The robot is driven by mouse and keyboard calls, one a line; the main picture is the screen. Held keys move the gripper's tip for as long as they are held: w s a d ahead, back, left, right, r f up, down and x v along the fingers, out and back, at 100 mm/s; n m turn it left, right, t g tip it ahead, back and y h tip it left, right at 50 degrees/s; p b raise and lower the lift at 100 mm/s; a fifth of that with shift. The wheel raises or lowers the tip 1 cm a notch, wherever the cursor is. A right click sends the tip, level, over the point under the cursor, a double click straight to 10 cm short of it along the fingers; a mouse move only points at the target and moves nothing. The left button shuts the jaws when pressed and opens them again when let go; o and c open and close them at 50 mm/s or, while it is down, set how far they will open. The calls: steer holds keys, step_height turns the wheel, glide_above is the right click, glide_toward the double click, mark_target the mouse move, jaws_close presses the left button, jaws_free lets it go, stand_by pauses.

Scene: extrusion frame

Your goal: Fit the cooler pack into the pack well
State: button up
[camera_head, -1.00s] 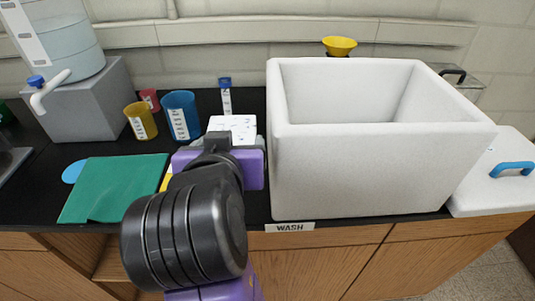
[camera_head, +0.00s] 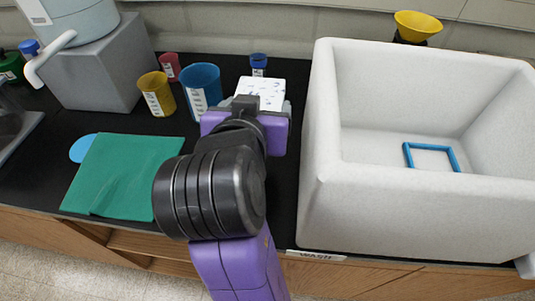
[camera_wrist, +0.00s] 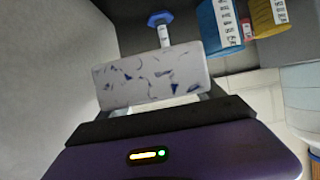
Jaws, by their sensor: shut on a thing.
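The cooler pack (camera_head: 262,92) is a white block with dark blue flecks. My gripper (camera_wrist: 152,106) is shut on it, and the pack also fills the middle of the wrist view (camera_wrist: 150,76). In the head view the pack is just beyond my purple gripper body, left of the white foam box. The pack well appears as a blue rectangular frame (camera_head: 432,157) on the floor of the white box (camera_head: 322,130). Part of the frame is hidden behind the box's front wall. The fingertips are mostly hidden in the head view.
Blue (camera_head: 201,88), yellow (camera_head: 157,94) and red (camera_head: 169,66) cups stand left of my gripper. A blue-capped vial (camera_head: 259,65) stands behind the pack. A green cloth (camera_head: 128,177) lies at left. A yellow funnel (camera_head: 418,25) is behind the box, whose high walls surround the frame.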

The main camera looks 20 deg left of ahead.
step_height(320, 180, down, 14)
steer(key=shift+f, duration=0.15)
stand_by(0.3)
steer(key=shift+f, duration=0.2)
steer(key=o, duration=1.5)
